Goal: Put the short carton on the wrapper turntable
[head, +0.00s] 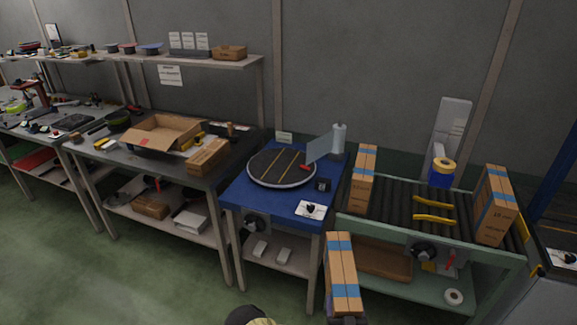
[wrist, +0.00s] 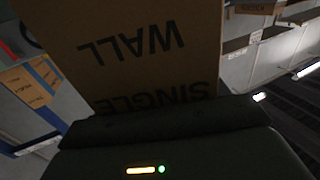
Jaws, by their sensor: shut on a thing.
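The wrapper turntable (head: 281,168) is a dark round plate with yellow lines on a blue table, and no carton stands on it. My gripper (head: 347,320) is at the bottom edge of the head view, shut on a brown carton (head: 342,272) with blue tape bands. This carton is upright in front of the blue table and conveyor, below and right of the turntable. In the wrist view the carton (wrist: 130,45) fills the upper middle, with "SINGLE WALL" print upside down. Its height against the other cartons is hard to judge.
Two taped cartons stand on the roller conveyor, one at its left end (head: 363,180) and one at its right (head: 494,205). A film roll (head: 339,138) and clear panel (head: 319,146) stand behind the turntable. A small black box (head: 322,185) sits at the turntable's right.

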